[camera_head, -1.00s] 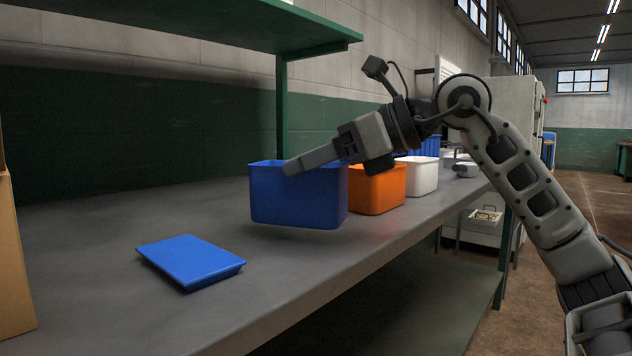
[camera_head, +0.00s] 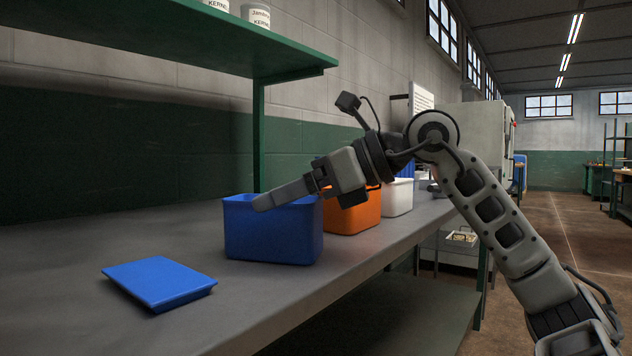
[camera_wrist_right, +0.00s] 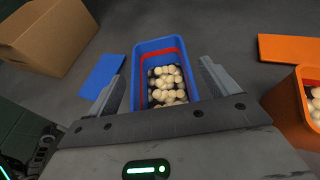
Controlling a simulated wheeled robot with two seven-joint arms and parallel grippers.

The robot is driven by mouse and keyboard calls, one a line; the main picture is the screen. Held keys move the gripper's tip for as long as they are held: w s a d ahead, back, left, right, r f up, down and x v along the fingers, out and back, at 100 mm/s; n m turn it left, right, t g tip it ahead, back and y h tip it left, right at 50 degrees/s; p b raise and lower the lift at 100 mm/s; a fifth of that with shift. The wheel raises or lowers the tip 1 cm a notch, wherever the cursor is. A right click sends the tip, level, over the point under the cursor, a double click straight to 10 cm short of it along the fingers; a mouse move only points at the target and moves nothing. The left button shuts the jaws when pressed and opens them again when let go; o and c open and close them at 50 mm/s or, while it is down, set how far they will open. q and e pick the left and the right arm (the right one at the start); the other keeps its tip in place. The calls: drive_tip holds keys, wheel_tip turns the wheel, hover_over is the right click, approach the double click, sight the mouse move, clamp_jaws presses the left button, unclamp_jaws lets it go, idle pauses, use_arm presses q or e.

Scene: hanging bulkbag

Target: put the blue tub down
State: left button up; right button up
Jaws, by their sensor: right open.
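The blue tub (camera_head: 272,236) stands upright on the grey bench (camera_head: 75,240), its base seeming to rest on the top. In the right wrist view the blue tub (camera_wrist_right: 139,92) has a red inside and holds several pale round pieces. My right gripper (camera_head: 262,202) is at the tub's rim. In the right wrist view my right gripper (camera_wrist_right: 160,84) is open, with one finger on each side of the tub. My left gripper is not in view.
A blue lid (camera_head: 160,283) lies flat in front of the tub. An orange tub (camera_head: 350,213) and a white tub (camera_head: 398,198) stand beyond it. The wrist view shows an orange lid (camera_wrist_right: 290,48) and a cardboard box (camera_wrist_right: 45,38). A green shelf (camera_head: 200,40) hangs above.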

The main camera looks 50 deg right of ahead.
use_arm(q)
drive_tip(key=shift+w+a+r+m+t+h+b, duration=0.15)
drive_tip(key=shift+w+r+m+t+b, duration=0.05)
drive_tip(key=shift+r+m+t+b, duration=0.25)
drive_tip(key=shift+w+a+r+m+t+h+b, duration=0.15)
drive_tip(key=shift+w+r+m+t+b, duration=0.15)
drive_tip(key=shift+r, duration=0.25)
use_arm(e)
drive_tip(key=v, duration=1.2)
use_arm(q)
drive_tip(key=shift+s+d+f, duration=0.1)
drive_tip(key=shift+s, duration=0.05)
use_arm(e)
drive_tip(key=shift+r, duration=0.1)
